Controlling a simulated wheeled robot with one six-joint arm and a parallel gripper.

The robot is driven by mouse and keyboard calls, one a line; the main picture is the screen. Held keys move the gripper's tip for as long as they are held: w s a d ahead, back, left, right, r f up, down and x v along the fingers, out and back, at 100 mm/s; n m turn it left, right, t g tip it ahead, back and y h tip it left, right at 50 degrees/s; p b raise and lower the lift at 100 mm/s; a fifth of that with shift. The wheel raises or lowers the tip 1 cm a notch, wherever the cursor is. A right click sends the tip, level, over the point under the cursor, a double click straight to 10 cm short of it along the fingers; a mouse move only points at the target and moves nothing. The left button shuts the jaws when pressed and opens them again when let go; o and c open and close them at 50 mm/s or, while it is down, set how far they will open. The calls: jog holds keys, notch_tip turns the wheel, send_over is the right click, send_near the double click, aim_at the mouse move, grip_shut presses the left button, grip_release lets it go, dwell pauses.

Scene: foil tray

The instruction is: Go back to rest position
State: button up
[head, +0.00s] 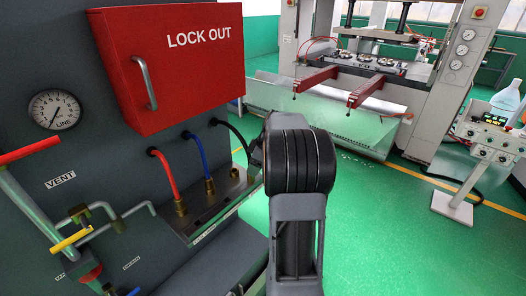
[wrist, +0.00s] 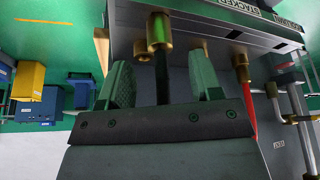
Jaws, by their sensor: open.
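My gripper (wrist: 160,75) is open in the wrist view, with its two green-grey fingers apart. A black hose (wrist: 161,75) with a brass fitting (wrist: 158,30) shows in the gap between the fingers; I cannot tell whether either finger touches it. In the head view my dark arm stands in the middle and hides the gripper. The black hose (head: 232,132) there leaves the grey panel and runs behind my arm. A red hose (head: 167,175) and a blue hose (head: 196,158) run down to brass fittings on a metal manifold (head: 215,208) left of my arm.
A red lock-out box (head: 175,65) and a pressure gauge (head: 54,110) are on the panel. Pipes with red and yellow handles (head: 72,240) stick out at left. A press (head: 370,75) stands behind, a control stand (head: 480,150) at right. Green floor (head: 380,230) right of my arm is clear.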

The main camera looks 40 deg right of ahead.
jog(key=v, duration=0.9)
jog(key=s+a+f+m+g+h, duration=0.15)
jog(key=s+a+f+m, duration=0.3)
jog(key=m, duration=0.45)
jog(key=s+a+t, duration=0.1)
jog(key=s+a, duration=0.3)
jog(key=a, duration=0.7)
jog(key=s+a+f+n+t+h, duration=0.1)
jog(key=s+a, duration=0.4)
jog(key=a, duration=0.6)
jog(key=shift+f+n+b, duration=0.25)
jog(key=shift+n+b, duration=0.05)
